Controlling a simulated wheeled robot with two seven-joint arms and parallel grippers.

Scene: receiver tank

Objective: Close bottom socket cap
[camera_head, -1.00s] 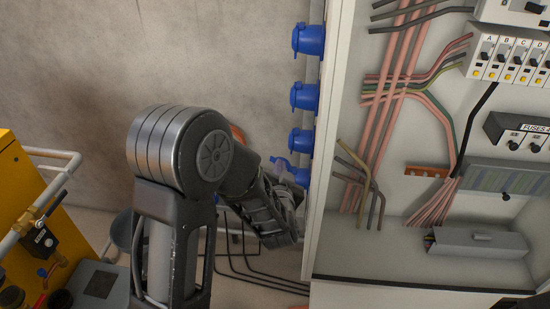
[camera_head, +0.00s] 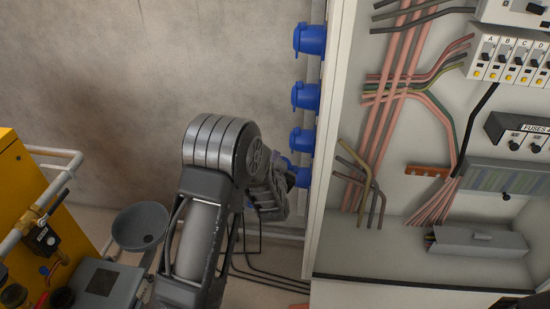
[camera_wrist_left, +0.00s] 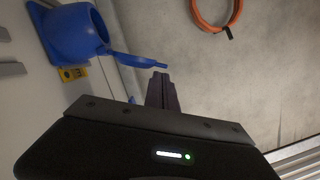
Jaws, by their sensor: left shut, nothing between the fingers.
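The bottom socket (camera_head: 303,178) is the lowest of several blue sockets on the left side of the electrical cabinet, and is partly hidden by my left gripper. In the left wrist view the blue socket (camera_wrist_left: 75,36) fills the upper left. Its cap (camera_wrist_left: 138,60) stands open, sticking out to the right from the socket's edge. My left gripper (camera_head: 287,178) is just left of the socket in the head view. Its fingers (camera_wrist_left: 161,90) are shut and empty, with their tips just below the cap's free end; I cannot tell whether they touch it. My right gripper is not in view.
The open cabinet (camera_head: 317,200) with wires and breakers stands on the right. Other blue sockets (camera_head: 305,96) sit above the bottom one. Yellow equipment (camera_head: 28,195) with pipes is at the left. An orange ring (camera_wrist_left: 213,12) hangs on the wall.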

